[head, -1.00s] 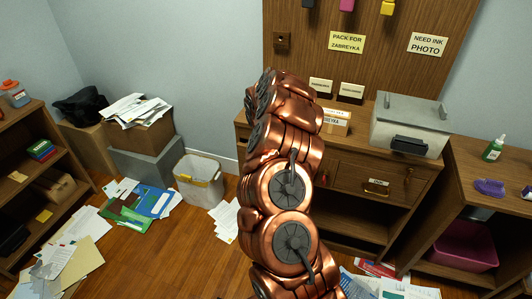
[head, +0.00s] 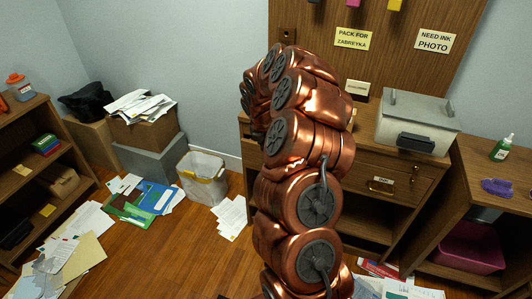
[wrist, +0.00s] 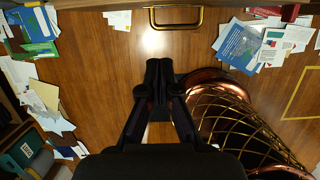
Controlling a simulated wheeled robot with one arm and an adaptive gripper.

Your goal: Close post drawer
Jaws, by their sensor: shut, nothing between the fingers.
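The wooden cabinet (head: 398,158) stands at the back wall in the head view. Its right drawer (head: 408,176) has a brass handle and a small label (head: 383,180) too small to read; it looks shut. My copper arm hides the cabinet's left part. In the wrist view a brass handle (wrist: 176,25) shows at the top edge, beside a strip of wood front; which drawer it belongs to I cannot tell. My gripper (wrist: 158,64) is shut and empty, apart from that handle and below it in the picture. The head view does not show my gripper's fingers.
A grey lidded machine (head: 417,121) stands on the cabinet. A side shelf (head: 480,193) with a pink bin (head: 470,247) is at right. A waste bin (head: 204,178), boxes and scattered papers (head: 231,216) lie left. Wood floor (head: 180,255) is clear between.

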